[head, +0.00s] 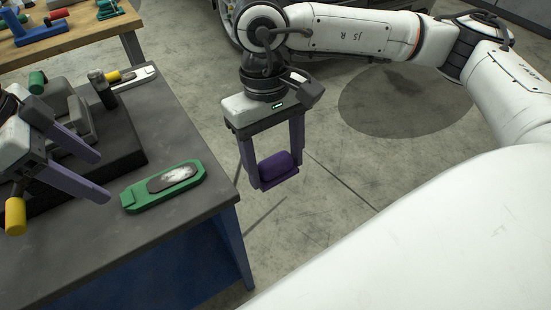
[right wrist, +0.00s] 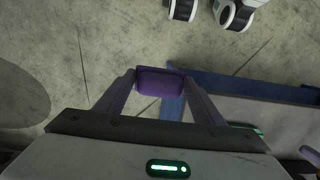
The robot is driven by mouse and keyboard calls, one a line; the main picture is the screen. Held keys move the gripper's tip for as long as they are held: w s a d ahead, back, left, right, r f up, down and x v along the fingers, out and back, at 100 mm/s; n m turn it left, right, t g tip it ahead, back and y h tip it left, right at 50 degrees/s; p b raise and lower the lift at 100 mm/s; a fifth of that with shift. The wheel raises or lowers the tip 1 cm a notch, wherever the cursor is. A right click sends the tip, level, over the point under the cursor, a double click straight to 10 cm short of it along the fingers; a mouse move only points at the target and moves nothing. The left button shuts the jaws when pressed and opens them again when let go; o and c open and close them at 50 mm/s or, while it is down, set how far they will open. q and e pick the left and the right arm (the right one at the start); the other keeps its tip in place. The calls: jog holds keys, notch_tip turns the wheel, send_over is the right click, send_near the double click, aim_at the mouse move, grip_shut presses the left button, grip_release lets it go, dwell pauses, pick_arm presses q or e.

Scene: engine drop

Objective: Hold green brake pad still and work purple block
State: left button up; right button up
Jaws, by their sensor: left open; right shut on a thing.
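The green brake pad (head: 150,196) lies flat on the dark tabletop near its right edge, with a worn grey patch on its face. The purple block (head: 275,167) is between the fingers of my right gripper (head: 273,178), which is shut on it. It is held in the air over the floor, right of the table; it also shows in the right wrist view (right wrist: 160,82). My left gripper (head: 104,176) is open and empty, just left of the brake pad and apart from it. In the right wrist view only a green sliver shows at the table.
The dark-topped table (head: 100,240) has a blue base. A dark tray (head: 125,150) with grey parts, a black bottle (head: 103,90) and a yellow-handled tool (head: 120,76) stand behind. Another wooden table (head: 80,28) is at the back left. The floor around my right gripper is clear.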

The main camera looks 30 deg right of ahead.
aim_at(132, 195)
pick_arm(q)
jog(key=x, duration=0.9)
jog(key=shift+d+f, duration=0.1)
jog(key=shift+f, duration=0.05)
jog(key=shift+c, duration=0.3)
jog(key=c, duration=1.2)
jog(key=o, duration=1.1)
jog(key=shift+c, duration=0.2)
jog(key=c, duration=1.1)
jog(key=shift+o, duration=0.2)
